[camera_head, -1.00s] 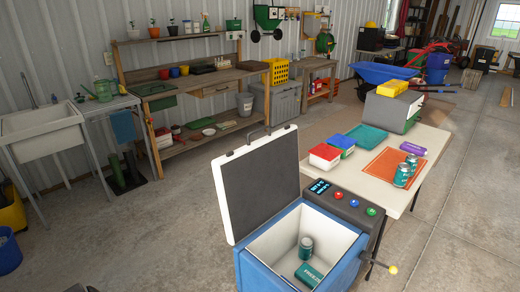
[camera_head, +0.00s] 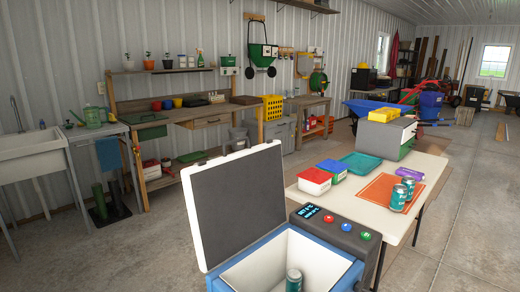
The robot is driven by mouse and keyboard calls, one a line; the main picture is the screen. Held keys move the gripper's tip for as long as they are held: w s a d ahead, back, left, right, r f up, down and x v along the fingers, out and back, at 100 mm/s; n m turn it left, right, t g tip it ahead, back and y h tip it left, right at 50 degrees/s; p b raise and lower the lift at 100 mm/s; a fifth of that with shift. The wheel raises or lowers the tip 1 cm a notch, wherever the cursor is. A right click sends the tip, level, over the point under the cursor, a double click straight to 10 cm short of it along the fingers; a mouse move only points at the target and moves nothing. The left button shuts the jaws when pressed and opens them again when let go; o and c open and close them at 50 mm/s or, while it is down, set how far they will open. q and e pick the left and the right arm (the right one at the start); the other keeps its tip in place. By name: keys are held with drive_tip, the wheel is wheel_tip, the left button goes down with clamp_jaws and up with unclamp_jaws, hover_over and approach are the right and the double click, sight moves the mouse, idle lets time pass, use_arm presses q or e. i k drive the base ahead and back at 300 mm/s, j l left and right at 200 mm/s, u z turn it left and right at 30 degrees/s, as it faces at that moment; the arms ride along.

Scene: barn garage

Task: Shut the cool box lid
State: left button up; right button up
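The blue cool box (camera_head: 346,281) stands at the bottom centre of the head view, its front and base cut off by the lower edge. Its lid (camera_head: 250,205), dark grey inside with a white rim, stands open, raised on the left side and leaning back slightly. A teal can (camera_head: 294,280) stands inside the white interior. A dark panel (camera_head: 338,224) with a lit display and red, blue and green buttons sits along the box's far right side. Neither of my grippers is in view.
A white table (camera_head: 428,172) behind the box holds two teal cans (camera_head: 399,196) on an orange mat (camera_head: 380,190), red and blue tubs (camera_head: 315,180) and a grey box (camera_head: 386,138). A workbench (camera_head: 190,116) and sink (camera_head: 30,150) line the wall. Concrete floor lies open at left.

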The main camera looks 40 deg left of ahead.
sight(234, 200)
drive_tip(key=i+l+u, duration=0.2)
drive_tip(key=u, duration=0.15)
drive_tip(key=i+l+u, duration=0.25)
drive_tip(key=u, duration=0.15)
drive_tip(key=i+l+u, duration=0.35)
drive_tip(key=k, duration=0.05)
